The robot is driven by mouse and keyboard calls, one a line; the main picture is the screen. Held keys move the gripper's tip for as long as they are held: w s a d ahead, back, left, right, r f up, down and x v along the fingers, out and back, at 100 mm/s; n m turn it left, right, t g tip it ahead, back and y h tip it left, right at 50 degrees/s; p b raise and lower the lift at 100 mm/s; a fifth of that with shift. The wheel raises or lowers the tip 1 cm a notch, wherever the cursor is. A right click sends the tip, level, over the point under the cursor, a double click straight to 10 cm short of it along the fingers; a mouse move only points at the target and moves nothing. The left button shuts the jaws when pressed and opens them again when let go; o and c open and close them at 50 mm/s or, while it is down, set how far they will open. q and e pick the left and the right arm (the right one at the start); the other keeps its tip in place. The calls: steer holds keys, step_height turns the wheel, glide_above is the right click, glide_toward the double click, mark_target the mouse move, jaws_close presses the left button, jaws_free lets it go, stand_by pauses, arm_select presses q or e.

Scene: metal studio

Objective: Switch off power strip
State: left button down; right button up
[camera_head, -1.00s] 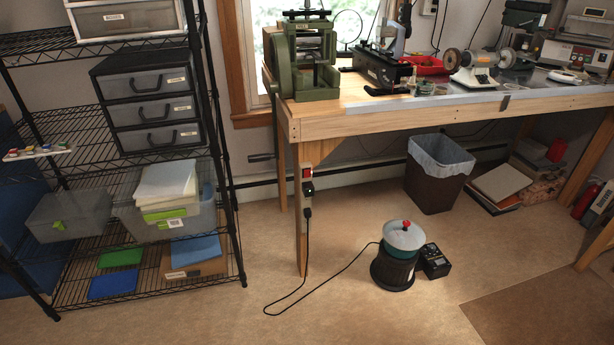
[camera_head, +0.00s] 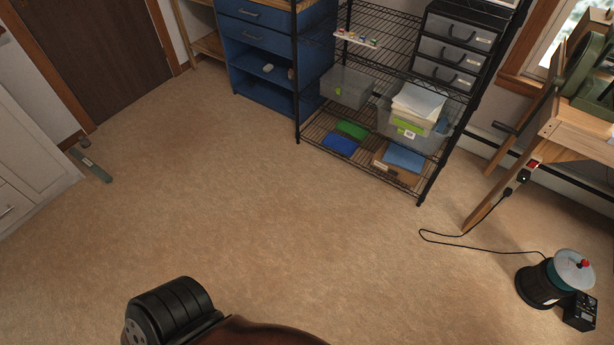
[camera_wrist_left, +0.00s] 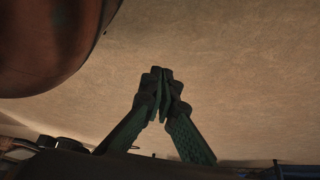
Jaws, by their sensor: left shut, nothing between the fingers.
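The power strip (camera_head: 532,164) is fixed to the wooden leg of the workbench, at the right in the head view. Its red switch shows at the top, with a black plug (camera_head: 522,177) just below. The image is too small to tell the switch position. A black cord runs down from it to the floor. My left gripper (camera_wrist_left: 163,76) shows in the left wrist view, with its dark green fingers together and nothing between them. It is over bare floor, apart from the strip. My right gripper is in neither view.
A round tumbler machine (camera_head: 540,284) with a black box (camera_head: 580,310) stands on the floor at right, its cord (camera_head: 470,243) looping across the floor. A wire shelf (camera_head: 408,80) stands left of the workbench (camera_head: 580,125). The middle floor is clear.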

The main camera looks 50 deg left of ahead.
arm_select(q)
steer(key=s+a+r+g+p, duration=0.1)
steer(key=s+r+g+p, duration=0.1)
steer(key=s+p, duration=0.5)
steer(key=s+a+r+g+y+p, duration=0.1)
steer(key=s+a+r+g+p, duration=0.1)
steer(key=s+r+p, duration=0.2)
steer(key=s+p, duration=0.3)
steer(key=shift+s+a+r+n+g, duration=0.2)
steer(key=shift+s+r+n+g, duration=0.1)
steer(key=shift+s+g, duration=0.1)
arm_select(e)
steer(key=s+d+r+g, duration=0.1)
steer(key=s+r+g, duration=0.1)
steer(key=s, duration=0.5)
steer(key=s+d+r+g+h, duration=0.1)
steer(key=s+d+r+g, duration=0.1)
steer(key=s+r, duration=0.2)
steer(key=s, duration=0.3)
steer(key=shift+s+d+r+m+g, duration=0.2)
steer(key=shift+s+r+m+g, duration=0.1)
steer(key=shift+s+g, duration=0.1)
arm_select(q)
steer(key=shift+w, duration=0.1)
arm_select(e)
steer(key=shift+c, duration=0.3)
